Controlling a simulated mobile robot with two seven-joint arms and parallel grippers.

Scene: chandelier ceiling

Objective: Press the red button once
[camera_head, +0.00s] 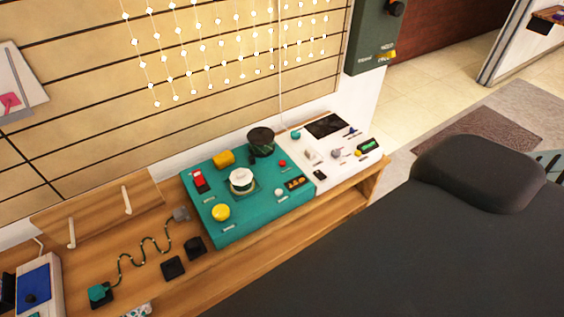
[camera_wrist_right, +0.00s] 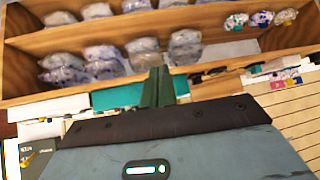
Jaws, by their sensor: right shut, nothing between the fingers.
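A small red button (camera_head: 282,163) sits on the teal panel (camera_head: 232,232), near its back right edge in the head view. A red rocker-like part (camera_head: 199,180) is at the panel's back left. A white dome (camera_head: 241,178) is in the middle and a yellow round knob (camera_head: 220,212) is in front of it. My right gripper (camera_wrist_right: 157,72) shows in the right wrist view with its dark green fingers together and empty. A teal strip (camera_wrist_right: 118,97) lies behind the fingers there; the red button cannot be made out in that view. No gripper shows in the head view.
A white panel (camera_head: 326,186) with small controls adjoins the teal panel on the wooden bench (camera_head: 190,270). A black-topped part (camera_head: 261,141) rises at the back. A coiled cable (camera_head: 142,245) and black blocks lie at left. In the wrist view, wooden shelves (camera_wrist_right: 220,50) hold bagged items.

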